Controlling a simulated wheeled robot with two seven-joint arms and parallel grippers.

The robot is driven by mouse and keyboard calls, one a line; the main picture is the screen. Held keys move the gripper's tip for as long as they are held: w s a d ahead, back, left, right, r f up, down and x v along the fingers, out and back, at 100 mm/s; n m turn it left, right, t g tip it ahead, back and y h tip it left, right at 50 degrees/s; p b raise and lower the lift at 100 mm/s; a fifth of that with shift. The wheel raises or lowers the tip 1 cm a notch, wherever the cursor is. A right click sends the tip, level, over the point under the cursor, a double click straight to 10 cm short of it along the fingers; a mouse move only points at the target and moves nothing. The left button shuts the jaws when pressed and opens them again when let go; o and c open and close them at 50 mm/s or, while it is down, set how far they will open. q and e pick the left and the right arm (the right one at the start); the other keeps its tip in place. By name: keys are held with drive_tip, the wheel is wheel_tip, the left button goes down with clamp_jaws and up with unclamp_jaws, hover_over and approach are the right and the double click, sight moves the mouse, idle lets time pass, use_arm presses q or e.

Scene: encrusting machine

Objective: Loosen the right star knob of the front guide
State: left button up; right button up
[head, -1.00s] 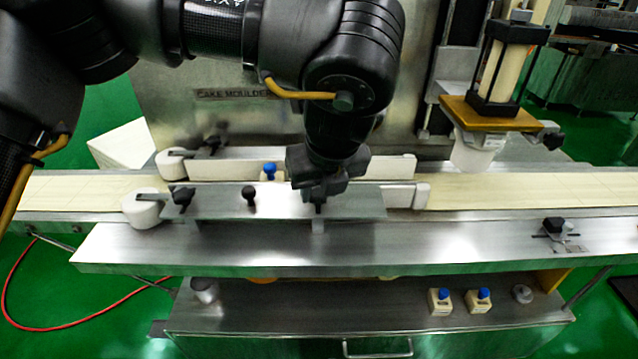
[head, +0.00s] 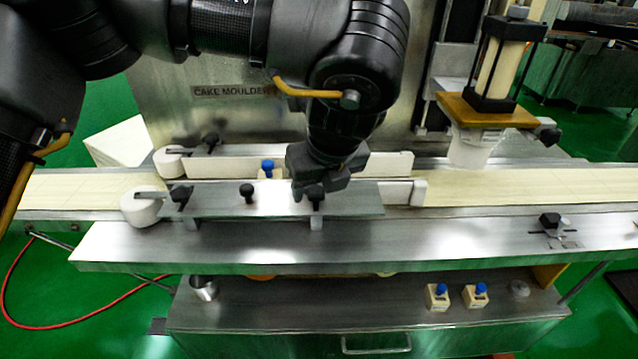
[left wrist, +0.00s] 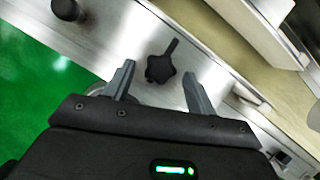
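The front guide (head: 280,207) is a long metal plate on the near side of the conveyor, with black knobs along it. Its right star knob (head: 315,196) is black and shows just below my left gripper (head: 308,187). In the left wrist view, the star knob (left wrist: 160,69), with a short stem on one side, appears between the two spread fingers of my left gripper (left wrist: 158,76). The fingers are open, with clear space on both sides of the knob. Whether they reach down to its height is hard to tell. My right gripper is out of view.
A middle knob (head: 247,191) and a left knob (head: 181,195) stand on the same guide, beside a white roller (head: 144,206). The rear guide (head: 395,165) lies behind my gripper. A pale belt (head: 520,185) runs to the right. The front metal ledge (head: 400,243) is mostly clear.

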use_arm(q)
drive_tip(key=shift+r, duration=0.3)
drive_tip(key=p+v, duration=0.1)
drive_tip(key=v, duration=0.9)
drive_tip(key=shift+s, duration=0.15)
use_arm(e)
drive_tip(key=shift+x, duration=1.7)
use_arm(q)
drive_tip(key=shift+r, duration=0.1)
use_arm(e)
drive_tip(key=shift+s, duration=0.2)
